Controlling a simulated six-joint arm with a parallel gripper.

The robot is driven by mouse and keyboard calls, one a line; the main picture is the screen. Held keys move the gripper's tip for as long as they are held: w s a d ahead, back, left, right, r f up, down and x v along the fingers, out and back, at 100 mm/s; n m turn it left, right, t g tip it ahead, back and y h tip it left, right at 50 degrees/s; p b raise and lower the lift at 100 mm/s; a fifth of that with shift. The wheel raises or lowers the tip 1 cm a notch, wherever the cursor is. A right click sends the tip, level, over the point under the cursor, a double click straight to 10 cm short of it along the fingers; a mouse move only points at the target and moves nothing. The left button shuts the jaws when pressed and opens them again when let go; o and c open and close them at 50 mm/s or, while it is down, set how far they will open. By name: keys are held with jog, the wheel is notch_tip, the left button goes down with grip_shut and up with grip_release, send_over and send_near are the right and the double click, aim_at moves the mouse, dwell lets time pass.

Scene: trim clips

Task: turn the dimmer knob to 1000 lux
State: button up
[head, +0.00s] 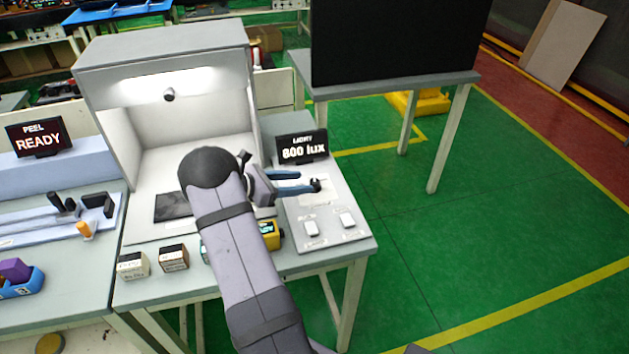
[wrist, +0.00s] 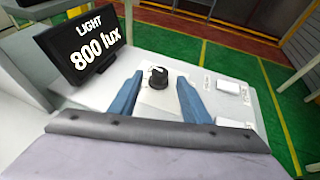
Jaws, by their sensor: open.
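The black dimmer knob (wrist: 158,78) stands on a light panel (wrist: 150,100) in the wrist view. In the head view the knob (head: 315,185) shows at the tips of my gripper. The black display (head: 302,148) behind it reads "LIGHT 800 lux", and it reads the same in the wrist view (wrist: 88,45). My gripper (wrist: 155,95) is open, with one blue finger on each side of the knob in the wrist view. A gap shows between each finger and the knob there. I cannot tell the fingers' height relative to the knob.
Two white rocker switches (head: 329,224) sit on the panel in front of the knob. A lit booth (head: 165,50) stands behind my arm at the left. Small boxes (head: 173,258) stand on the table's front edge. A "PEEL READY" display (head: 39,139) is at the far left.

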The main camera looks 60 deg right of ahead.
aim_at(312, 181)
jog(key=shift+p+x, duration=1)
jog(key=shift+x, duration=2.2)
jog(key=c, duration=1)
